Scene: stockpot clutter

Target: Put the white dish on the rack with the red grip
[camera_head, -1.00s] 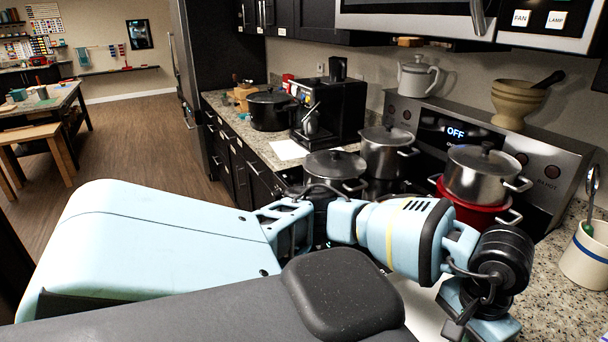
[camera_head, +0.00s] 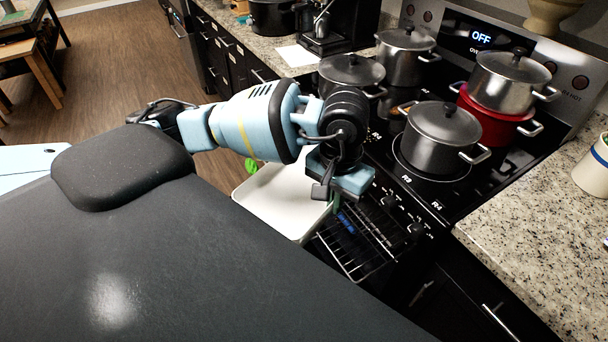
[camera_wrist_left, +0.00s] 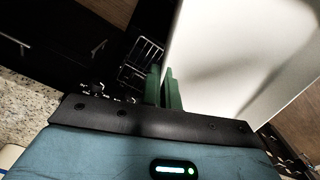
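The white dish (camera_head: 283,205) is a shallow tray held in the air in front of the stove, left of the oven's wire rack. My left gripper (camera_head: 333,200) is at the dish's right side. In the left wrist view its green fingers (camera_wrist_left: 165,88) are close together at the edge of the white dish (camera_wrist_left: 225,60), apparently with the rim between them. A wire rack (camera_head: 358,258) juts out below the stove front and bears a blue piece (camera_head: 347,222). It also shows in the left wrist view (camera_wrist_left: 140,62). I see no red grip. My right gripper is not in view.
Granite counter (camera_head: 535,215) lies to the right. A small green piece (camera_head: 251,165) shows behind the dish.

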